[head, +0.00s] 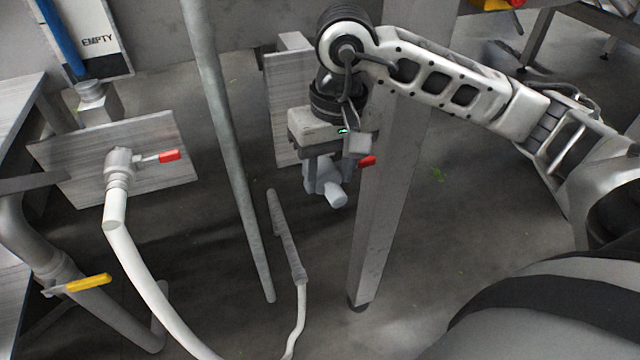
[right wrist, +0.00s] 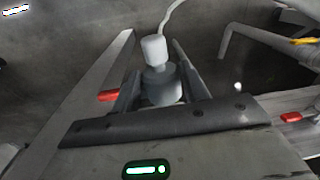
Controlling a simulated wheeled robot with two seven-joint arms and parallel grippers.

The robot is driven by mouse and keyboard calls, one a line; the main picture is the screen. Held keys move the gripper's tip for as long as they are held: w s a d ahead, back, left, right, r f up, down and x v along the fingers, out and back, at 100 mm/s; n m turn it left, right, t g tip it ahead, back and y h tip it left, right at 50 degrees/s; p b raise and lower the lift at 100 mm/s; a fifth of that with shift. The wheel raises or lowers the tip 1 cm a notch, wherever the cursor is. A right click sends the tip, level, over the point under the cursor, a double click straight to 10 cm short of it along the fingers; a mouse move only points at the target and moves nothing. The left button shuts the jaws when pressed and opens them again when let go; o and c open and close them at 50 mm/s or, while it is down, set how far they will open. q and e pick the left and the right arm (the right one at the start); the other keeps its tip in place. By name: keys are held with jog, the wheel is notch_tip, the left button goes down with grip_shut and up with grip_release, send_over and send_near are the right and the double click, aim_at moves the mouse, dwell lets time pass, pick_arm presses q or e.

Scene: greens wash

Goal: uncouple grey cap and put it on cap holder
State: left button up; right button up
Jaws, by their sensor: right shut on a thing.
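The grey cap (right wrist: 162,85) appears as a light grey stepped cylinder between the two dark fingers of my right gripper (right wrist: 158,88) in the right wrist view. In the head view my right gripper (head: 325,172) points down in front of a metal plate (head: 285,110). It is shut on the grey piece, whose rounded end (head: 336,195) sticks out below the fingers. A red valve handle (head: 368,161) is close beside it. I cannot tell whether the cap is still joined to the valve behind it. I cannot make out the cap holder. My left gripper is not in view.
A valve with a red handle (head: 168,156) and a white hose (head: 140,265) is on the left plate. A slanted pole (head: 228,150), a square metal leg (head: 385,190) and a thin lance (head: 285,240) stand near the gripper. A yellow handle (head: 88,284) is lower left.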

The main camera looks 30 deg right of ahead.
aim_at(332, 161)
jog(key=shift+s+d+f+m+b, duration=0.35)
jog(key=shift+d+f, duration=0.2)
jog(key=shift+f, duration=0.1)
jog(key=shift+s+d+r+h, duration=0.1)
jog(key=shift+d+h, duration=0.1)
jog(key=shift+h, duration=0.1)
jog(key=shift+r, duration=0.15)
jog(key=shift+b, duration=0.3)
jog(key=shift+w, duration=0.3)
jog(key=shift+w+d+b, duration=0.15)
jog(key=shift+w, duration=0.5)
jog(key=shift+w+d+b, duration=0.15)
jog(key=shift+w, duration=0.5)
jog(key=shift+w+d, duration=0.15)
jog(key=shift+w, duration=0.45)
jog(key=shift+w+d, duration=0.15)
jog(key=shift+w, duration=0.45)
jog(key=shift+b, duration=0.7)
